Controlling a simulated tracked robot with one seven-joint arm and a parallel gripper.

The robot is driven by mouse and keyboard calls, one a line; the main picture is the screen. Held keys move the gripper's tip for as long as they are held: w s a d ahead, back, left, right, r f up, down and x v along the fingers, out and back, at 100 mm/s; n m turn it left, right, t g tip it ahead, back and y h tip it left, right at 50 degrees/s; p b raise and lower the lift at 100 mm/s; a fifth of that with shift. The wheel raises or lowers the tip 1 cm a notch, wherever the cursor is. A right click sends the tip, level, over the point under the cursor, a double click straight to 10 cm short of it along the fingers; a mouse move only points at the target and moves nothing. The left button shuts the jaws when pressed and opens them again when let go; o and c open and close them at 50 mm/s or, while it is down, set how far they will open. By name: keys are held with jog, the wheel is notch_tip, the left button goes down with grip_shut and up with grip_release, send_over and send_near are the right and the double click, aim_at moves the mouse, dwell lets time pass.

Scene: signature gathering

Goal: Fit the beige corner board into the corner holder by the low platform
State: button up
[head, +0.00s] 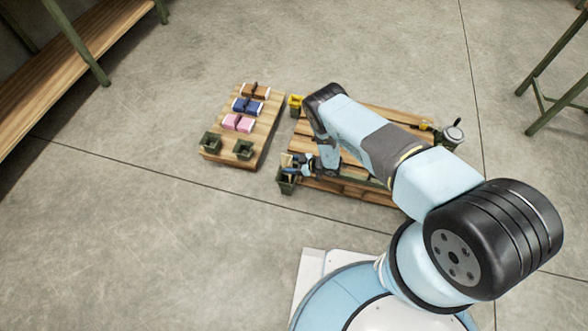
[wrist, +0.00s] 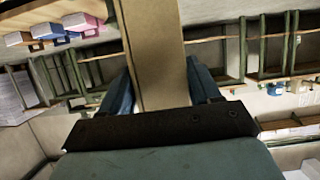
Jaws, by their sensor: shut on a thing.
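The beige corner board (wrist: 155,45) runs up the middle of the wrist view, between the blue fingers of my gripper (wrist: 160,80). My gripper is shut on it. In the head view my gripper (head: 303,166) is low at the near left corner of the slatted wooden low platform (head: 395,197). A small beige piece (head: 286,160), likely the board, shows beside it. A dark green corner holder (head: 287,184) stands at that corner, just below my gripper. Whether the board touches or enters the holder cannot be told. My arm hides much of the platform.
A wooden board (head: 220,110) to the left bears brown, blue and pink bundles and two green holders. A yellow holder (head: 295,101) stands at the platform's far left corner. A round-topped item (head: 454,133) stands at its right. The floor in front is clear.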

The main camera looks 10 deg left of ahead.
jog(key=shift+f, duration=1.65)
jog(key=o, duration=1.3)
jog(key=shift+o, duration=0.2)
jog(key=shift+r, duration=0.1)
